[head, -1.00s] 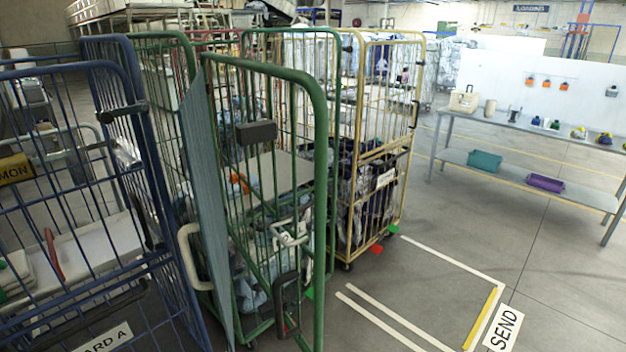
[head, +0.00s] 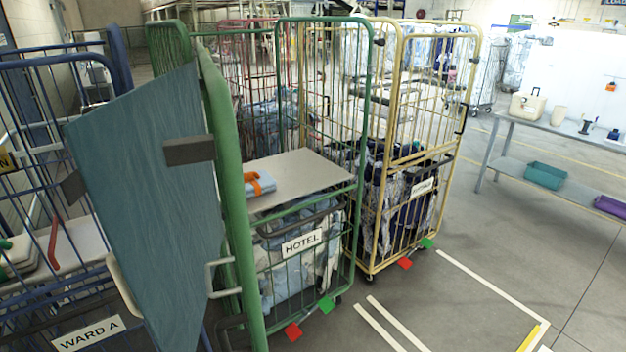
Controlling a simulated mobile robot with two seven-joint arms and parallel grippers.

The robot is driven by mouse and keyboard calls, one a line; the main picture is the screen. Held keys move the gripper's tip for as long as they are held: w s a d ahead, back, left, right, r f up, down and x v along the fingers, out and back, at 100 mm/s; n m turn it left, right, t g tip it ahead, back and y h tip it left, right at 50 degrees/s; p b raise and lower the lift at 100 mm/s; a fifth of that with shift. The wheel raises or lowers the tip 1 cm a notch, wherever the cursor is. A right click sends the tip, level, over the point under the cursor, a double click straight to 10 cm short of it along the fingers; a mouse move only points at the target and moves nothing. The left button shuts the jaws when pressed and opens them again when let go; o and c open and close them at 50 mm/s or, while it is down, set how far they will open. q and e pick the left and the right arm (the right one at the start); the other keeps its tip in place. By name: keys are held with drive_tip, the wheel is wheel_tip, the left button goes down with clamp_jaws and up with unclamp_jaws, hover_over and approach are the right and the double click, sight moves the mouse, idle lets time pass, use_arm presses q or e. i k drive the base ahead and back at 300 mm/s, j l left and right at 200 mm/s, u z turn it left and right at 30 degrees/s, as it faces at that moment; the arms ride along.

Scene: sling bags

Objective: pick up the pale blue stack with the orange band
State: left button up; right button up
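The pale blue stack (head: 261,187) with its orange band (head: 259,182) lies on the light shelf (head: 300,174) of the green cage trolley labelled HOTEL (head: 301,243). It sits near the shelf's left front edge, and the open upper front leaves it in plain sight. The green gate (head: 222,190) stands swung aside to the left, seen nearly edge-on, with a teal panel (head: 145,190) beside it. Neither of my grippers is in view.
Bagged linen (head: 300,270) fills the space below the shelf. A blue WARD A cage (head: 60,180) stands close on the left, a yellow cage (head: 440,150) on the right. Floor at front right is clear. A grey table (head: 560,125) stands farther right.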

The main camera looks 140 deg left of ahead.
sight(257, 183)
drive_tip(key=j+u, duration=0.25)
drive_tip(key=j, duration=0.25)
drive_tip(key=i+j+u, duration=0.1)
drive_tip(key=j+u, duration=0.15)
drive_tip(key=j, duration=0.25)
drive_tip(key=j+u, duration=0.35)
drive_tip(key=j, duration=0.15)
drive_tip(key=j+u, duration=0.8)
drive_tip(key=i+j+u, duration=0.1)
drive_tip(key=j+u, duration=0.3)
drive_tip(key=j, duration=0.2)
drive_tip(key=j+u, duration=0.15)
drive_tip(key=u, duration=0.25)
drive_tip(key=j+u, duration=0.1)
drive_tip(key=u, duration=0.3)
drive_tip(key=i+j+u, duration=0.1)
drive_tip(key=u, duration=0.3)
drive_tip(key=j+u, duration=0.1)
drive_tip(key=u, duration=0.3)
